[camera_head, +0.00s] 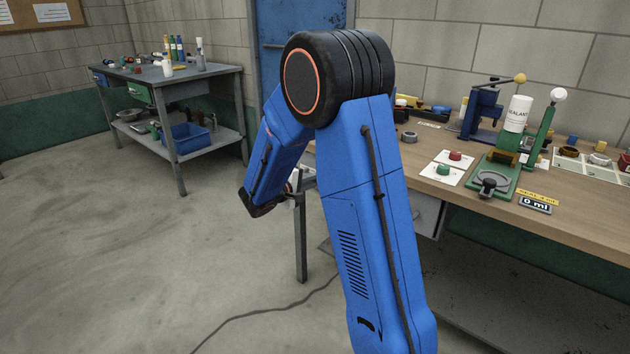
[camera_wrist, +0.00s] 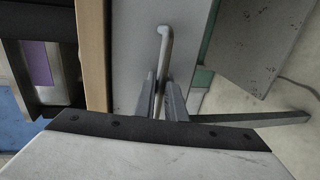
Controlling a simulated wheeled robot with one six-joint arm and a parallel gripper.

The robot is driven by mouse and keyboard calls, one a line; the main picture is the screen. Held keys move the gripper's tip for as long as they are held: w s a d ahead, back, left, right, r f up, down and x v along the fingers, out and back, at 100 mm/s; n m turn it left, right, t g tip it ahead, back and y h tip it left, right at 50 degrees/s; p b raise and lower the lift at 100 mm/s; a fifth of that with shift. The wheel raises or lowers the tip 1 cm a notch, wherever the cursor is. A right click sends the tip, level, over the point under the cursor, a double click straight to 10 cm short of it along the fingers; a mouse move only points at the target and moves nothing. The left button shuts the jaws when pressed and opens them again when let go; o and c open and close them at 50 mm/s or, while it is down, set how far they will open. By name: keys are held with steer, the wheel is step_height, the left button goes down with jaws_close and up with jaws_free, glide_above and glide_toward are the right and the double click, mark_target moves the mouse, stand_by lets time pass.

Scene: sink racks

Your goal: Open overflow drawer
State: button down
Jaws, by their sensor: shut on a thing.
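A grey drawer front (camera_wrist: 130,60) with a pale bar handle (camera_wrist: 165,40) shows in the wrist view, just below a wooden bench edge (camera_wrist: 92,55). My gripper (camera_wrist: 160,95) is shut on the handle, one finger on each side of it. In the head view, a grey drawer (camera_head: 425,213) shows under the right workbench, partly hidden behind my blue arm. My arm also hides most of the gripper there. I cannot tell from these frames whether the drawer stands out from the bench, and no label on it is readable.
The workbench top (camera_head: 580,215) carries a green press with a sealant cartridge (camera_head: 517,112), a blue press (camera_head: 482,108) and small caps. A second bench (camera_head: 185,82) with a blue bin (camera_head: 188,138) stands at the back left. The floor (camera_head: 120,260) on the left is clear.

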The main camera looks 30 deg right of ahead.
steer(key=f+v, duration=0.2)
steer(key=v, duration=1)
steer(key=a+f+v, duration=0.1)
steer(key=f+v, duration=0.2)
steer(key=v, duration=0.9)
steer(key=shift+s, duration=0.2)
steer(key=c, duration=1.8)
jaws_free()
steer(key=v, duration=1.7)
steer(key=shift+a, duration=0.25)
